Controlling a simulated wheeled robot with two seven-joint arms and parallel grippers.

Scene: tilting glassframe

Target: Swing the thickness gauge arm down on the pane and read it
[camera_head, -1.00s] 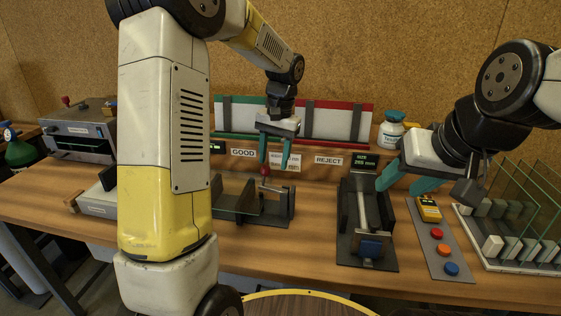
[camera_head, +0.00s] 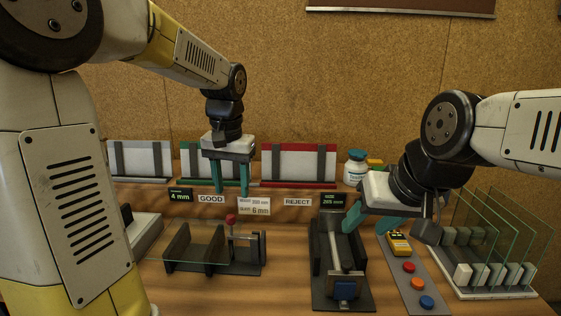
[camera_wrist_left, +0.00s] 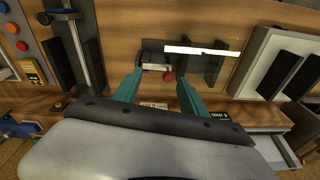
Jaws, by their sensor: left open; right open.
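The thickness gauge (camera_head: 235,238) has a red knob (camera_head: 230,219) and a small pale arm on the right of a dark fixture. A clear pane (camera_head: 190,238) sits in the fixture; I cannot tell whether the arm touches it. My left gripper (camera_head: 232,192) is open and empty, its fingertips above the knob in the head view. In the left wrist view the knob (camera_wrist_left: 168,76) shows between the left gripper's fingertips (camera_wrist_left: 160,84), not gripped. A small display (camera_head: 180,195) reads about 4 mm. My right gripper (camera_head: 367,222) is open and empty at the right.
A button panel (camera_head: 410,270) and a rack of upright glass panes (camera_head: 490,285) stand further right. Signs GOOD (camera_head: 211,198) and REJECT (camera_head: 297,202) mark the shelf front.

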